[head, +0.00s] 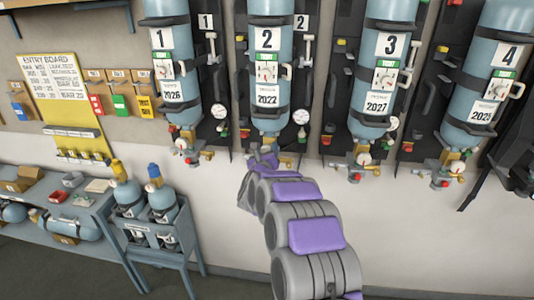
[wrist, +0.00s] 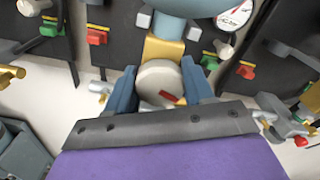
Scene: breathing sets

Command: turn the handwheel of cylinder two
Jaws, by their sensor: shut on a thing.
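Cylinder two (head: 267,75) is a light blue bottle marked 2 and 2022, strapped upright to a dark backplate on the wall. My arm reaches up from below to its brass valve at the bottom. In the wrist view my gripper (wrist: 161,90) has its two blue fingers on either side of a pale round handwheel (wrist: 155,78), shut on it. A small red mark shows on the wheel's face. The brass valve body (wrist: 164,50) sits just above the wheel. In the head view my gripper (head: 264,158) hides the handwheel.
Cylinders one (head: 170,65), three (head: 383,70) and four (head: 488,80) hang alongside, with gauges and valves below. A gauge (wrist: 235,14) sits right of the valve. A rack with two bottles (head: 160,240) and a bench (head: 60,205) stand at the lower left.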

